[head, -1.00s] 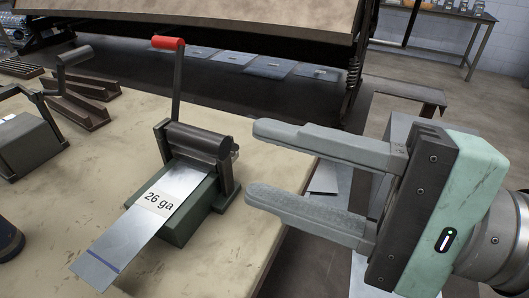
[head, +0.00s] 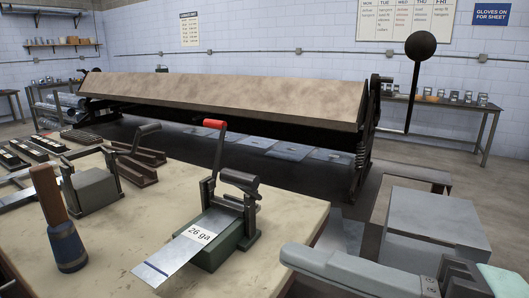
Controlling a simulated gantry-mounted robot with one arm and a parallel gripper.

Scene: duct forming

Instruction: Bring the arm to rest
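My gripper (head: 345,272) is at the bottom right of the head view, cut off by the lower edge. One grey finger shows, pointing left, along with part of the dark and mint-green gripper body. That finger sits at the outer side of the body, as it did with the jaws apart. The other finger is out of frame. No object shows at the visible finger. It appears to the right of the workbench (head: 293,238) in the picture. A small bench tool (head: 238,205) with a red-tipped lever stands on the bench, and a metal strip marked "26 ga" (head: 180,255) lies in it.
A wooden-handled tool (head: 58,225) stands upright at the left of the bench, near a grey block tool (head: 92,190). A long sheet-bending machine (head: 230,98) stands behind. A grey box (head: 430,222) is beyond my gripper at the right.

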